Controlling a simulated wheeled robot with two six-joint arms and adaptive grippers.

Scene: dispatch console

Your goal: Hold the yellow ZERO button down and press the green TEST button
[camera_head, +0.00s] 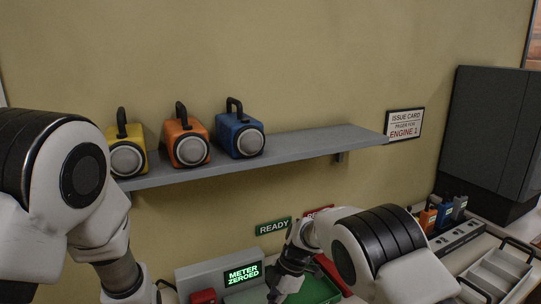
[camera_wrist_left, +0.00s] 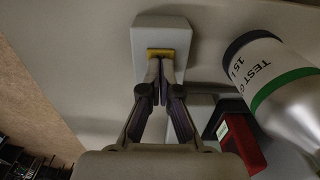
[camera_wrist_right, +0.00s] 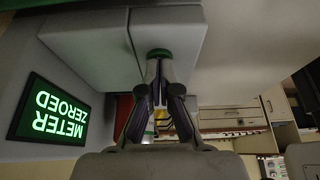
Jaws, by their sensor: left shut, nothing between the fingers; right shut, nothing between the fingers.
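The yellow ZERO button (camera_wrist_left: 168,53) is on a pale box (camera_wrist_left: 160,30) in the left wrist view. My left gripper (camera_wrist_left: 161,66) is shut and empty, its fingertips at the button and overlapping its lower edge. The green TEST button (camera_wrist_right: 158,53) is on a grey housing (camera_wrist_right: 165,32) in the right wrist view. My right gripper (camera_wrist_right: 158,68) is shut and empty, its fingertips at that button's edge. I cannot tell how far either button is pushed in. A lit display (camera_head: 243,275) reads METER ZEROED; it also shows in the right wrist view (camera_wrist_right: 50,112).
A silver cylinder (camera_wrist_left: 285,90) labelled TEST G... and a red block (camera_wrist_left: 245,143) stand right of the yellow button. A shelf (camera_head: 300,145) holds yellow, orange and blue lamps. A green READY sign (camera_head: 273,227) is on the wall. A grey tray (camera_head: 500,270) lies at right.

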